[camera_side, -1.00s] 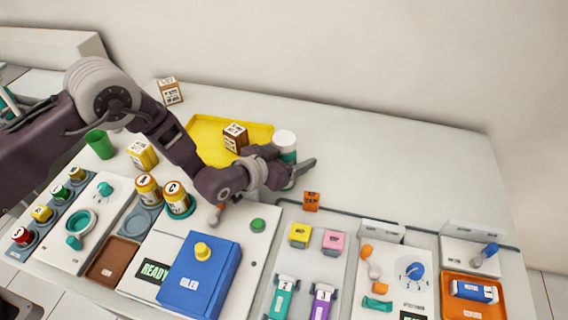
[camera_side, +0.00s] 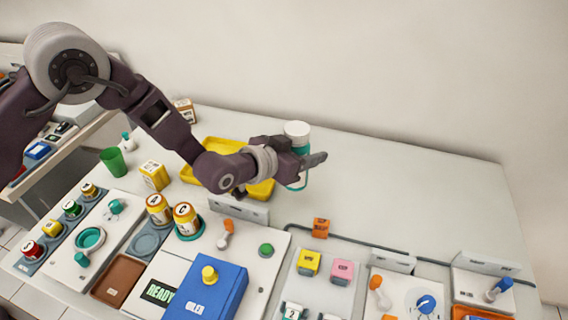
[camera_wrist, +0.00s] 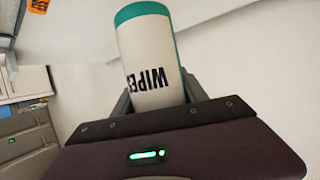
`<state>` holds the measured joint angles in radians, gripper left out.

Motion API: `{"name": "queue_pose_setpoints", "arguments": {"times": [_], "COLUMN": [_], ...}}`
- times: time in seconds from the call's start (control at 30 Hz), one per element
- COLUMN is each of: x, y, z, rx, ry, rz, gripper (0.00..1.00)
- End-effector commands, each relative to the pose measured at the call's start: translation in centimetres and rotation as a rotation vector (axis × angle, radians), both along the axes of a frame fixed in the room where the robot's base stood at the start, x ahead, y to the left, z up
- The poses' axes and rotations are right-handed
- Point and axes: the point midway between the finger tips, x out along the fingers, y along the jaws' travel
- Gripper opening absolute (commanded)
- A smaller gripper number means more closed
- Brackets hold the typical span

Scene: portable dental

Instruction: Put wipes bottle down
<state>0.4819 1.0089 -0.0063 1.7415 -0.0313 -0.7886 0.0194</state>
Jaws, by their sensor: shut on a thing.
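The wipes bottle is a white cylinder with teal bands and a white cap. In the side view the bottle (camera_side: 297,132) stands upright behind my gripper (camera_side: 312,162), which hides part of its body. In the wrist view the bottle (camera_wrist: 150,60) shows its black "WIPES" lettering, partly cut off, between the two jaws. My gripper is shut on the bottle.
A yellow tray (camera_side: 262,189) lies left of the bottle, partly behind my arm. An orange box (camera_side: 320,228) stands in front. A blue box (camera_side: 207,293) and two labelled jars (camera_side: 187,220) are nearer the front. The white table (camera_side: 420,190) is clear to the right.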

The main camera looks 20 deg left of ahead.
Motion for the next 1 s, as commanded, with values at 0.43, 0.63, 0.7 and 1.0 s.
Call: {"name": "queue_pose_setpoints", "arguments": {"times": [0.43,0.63,0.7,1.0], "x": [4.0,7.8,8.7,9.1], "y": [7.3,18.2,22.9,41.2], "z": [0.7,0.7,0.7,0.8], "rx": [-0.002,-0.003,-0.004,-0.001], "ry": [0.000,-0.001,0.000,-0.001], "rz": [0.104,0.249,0.309,0.536], "gripper": [0.07,0.07,0.07,0.07]}}
